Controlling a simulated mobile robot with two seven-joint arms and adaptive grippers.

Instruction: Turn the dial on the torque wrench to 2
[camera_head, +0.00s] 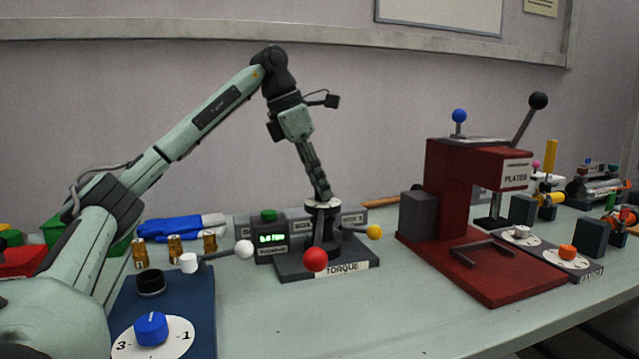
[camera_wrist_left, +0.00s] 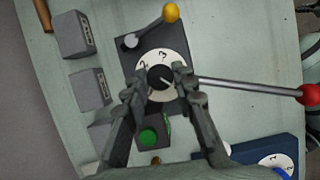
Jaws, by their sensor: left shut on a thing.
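The torque wrench stands on a dark base (camera_head: 290,270) labelled TORQUE, with red, white and yellow ball-ended handles. Its dial is a black knob on a white numbered disc (camera_head: 311,204) at the top of the post. In the left wrist view the black knob (camera_wrist_left: 159,77) sits in the middle of the white disc (camera_wrist_left: 178,59), where a 2 and a 3 show. My left gripper (camera_head: 325,196) comes down from above onto the dial and is shut on the knob, one finger on each side. The fingers hide the near part of the disc. My right gripper is not in view.
A box (camera_head: 271,238) with a green display and green button stands just left of the post. A red press (camera_head: 462,205) labelled PLATES stands to the right. A blue board (camera_head: 190,290) with a blue knob lies at front left. The table's front middle is clear.

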